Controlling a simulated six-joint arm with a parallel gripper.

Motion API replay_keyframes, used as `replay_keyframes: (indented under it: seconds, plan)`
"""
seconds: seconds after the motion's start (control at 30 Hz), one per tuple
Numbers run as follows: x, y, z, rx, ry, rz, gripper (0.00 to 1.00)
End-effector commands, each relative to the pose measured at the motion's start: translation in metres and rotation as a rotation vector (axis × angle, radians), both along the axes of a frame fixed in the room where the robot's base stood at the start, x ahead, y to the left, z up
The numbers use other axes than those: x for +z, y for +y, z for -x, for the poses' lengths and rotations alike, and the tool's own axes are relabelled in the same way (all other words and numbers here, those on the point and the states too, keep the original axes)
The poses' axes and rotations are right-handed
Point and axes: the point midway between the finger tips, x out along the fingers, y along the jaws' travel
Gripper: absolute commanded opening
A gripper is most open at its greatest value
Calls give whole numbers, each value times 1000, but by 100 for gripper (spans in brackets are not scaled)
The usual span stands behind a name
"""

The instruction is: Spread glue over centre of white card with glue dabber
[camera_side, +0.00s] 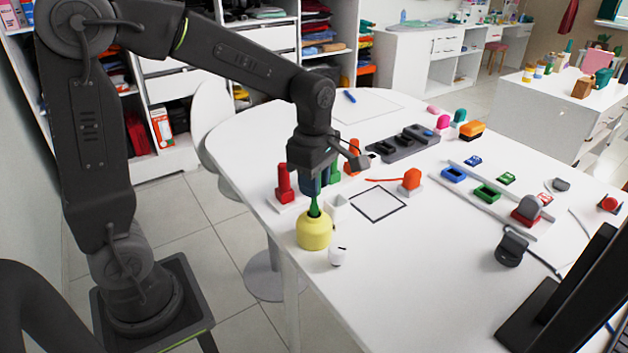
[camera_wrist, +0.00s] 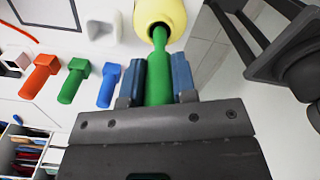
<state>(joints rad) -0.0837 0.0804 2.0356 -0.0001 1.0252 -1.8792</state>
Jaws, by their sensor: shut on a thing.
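My gripper (camera_side: 311,186) points down over the yellow pot (camera_side: 313,231) near the table's left edge. It is shut on the green glue dabber (camera_side: 315,208), whose lower end is in the pot's mouth. In the wrist view the green dabber (camera_wrist: 159,85) stands between my two blue fingers (camera_wrist: 159,82), and its narrow end enters the dark opening of the yellow pot (camera_wrist: 160,15). The dabber's tip is hidden inside. A white card with a dark outline (camera_side: 378,204) lies flat to the right of the pot.
A red-handled tool (camera_side: 284,183) stands left of my gripper, and an orange one (camera_side: 353,156) behind it. A white block (camera_side: 338,207) and small white jar (camera_side: 338,256) stand close to the pot.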

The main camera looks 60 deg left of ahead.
Motion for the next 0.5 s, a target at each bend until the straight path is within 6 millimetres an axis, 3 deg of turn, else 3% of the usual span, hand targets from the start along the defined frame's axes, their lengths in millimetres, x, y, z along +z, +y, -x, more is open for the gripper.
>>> replay_keyframes:
  seconds: [0.5]
  plan:
    - [-6,0,0,0,1,0,0]
